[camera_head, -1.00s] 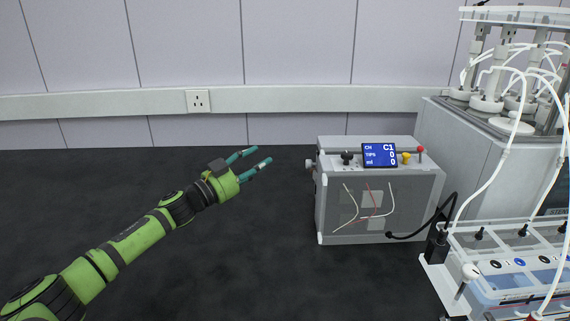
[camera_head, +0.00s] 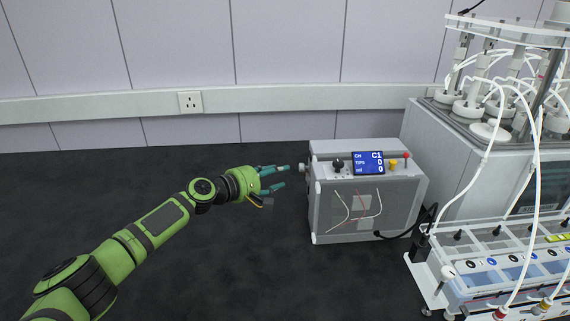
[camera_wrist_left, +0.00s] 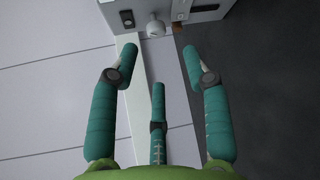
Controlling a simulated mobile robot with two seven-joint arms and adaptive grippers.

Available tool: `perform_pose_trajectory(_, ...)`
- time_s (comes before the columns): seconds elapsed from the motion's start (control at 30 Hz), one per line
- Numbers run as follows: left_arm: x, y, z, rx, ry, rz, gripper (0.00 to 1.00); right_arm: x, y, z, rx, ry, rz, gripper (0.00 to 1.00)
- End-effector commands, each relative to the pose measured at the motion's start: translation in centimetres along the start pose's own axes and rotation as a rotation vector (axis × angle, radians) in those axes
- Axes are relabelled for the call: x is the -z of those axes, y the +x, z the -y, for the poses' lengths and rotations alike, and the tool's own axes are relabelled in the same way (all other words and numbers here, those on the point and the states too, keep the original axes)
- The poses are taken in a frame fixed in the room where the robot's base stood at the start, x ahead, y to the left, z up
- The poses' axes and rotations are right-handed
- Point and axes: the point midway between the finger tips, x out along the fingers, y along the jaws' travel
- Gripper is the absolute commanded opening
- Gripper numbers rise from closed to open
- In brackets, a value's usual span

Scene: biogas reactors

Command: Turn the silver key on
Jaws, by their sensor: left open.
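The silver key (camera_head: 303,168) sticks out of the left side of a grey control box (camera_head: 330,224). In the left wrist view the key (camera_wrist_left: 155,27) is a rounded silver knob on the box's side, just beyond my fingertips. My left gripper (camera_head: 285,177) is open and empty, to the left of the key and close to it. In the left wrist view the gripper (camera_wrist_left: 161,51) has its teal fingers spread apart, with the key lying ahead of the gap between them. My right gripper is out of view.
The box top carries a blue display (camera_head: 368,162), a black knob (camera_head: 338,163), a yellow button (camera_head: 393,163) and a red one (camera_head: 406,156). Reactors with white tubes (camera_head: 490,80) stand at the right. The dark bench (camera_head: 110,200) is clear at left.

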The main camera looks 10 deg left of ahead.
Motion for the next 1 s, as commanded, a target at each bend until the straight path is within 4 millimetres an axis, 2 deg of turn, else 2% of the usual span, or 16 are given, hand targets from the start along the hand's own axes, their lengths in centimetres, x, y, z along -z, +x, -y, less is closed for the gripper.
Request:
perform_pose_trajectory(0.1, -0.8, 0.4, -0.1, 0.004, -0.056, 0.026, 0.48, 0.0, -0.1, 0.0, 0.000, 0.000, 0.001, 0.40)
perform_pose_trajectory(0.23, -0.8, 1.3, 0.0, 0.003, -0.063, 0.028, 0.48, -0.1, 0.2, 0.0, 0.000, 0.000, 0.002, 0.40)
perform_pose_trajectory(0.7, -0.8, 6.3, 0.2, 0.003, -0.058, 0.026, 0.48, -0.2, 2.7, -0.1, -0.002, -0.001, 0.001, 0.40)
perform_pose_trajectory(1.0, -0.9, 7.3, -0.1, 0.002, -0.056, 0.026, 0.48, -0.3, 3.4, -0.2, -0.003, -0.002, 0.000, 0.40)
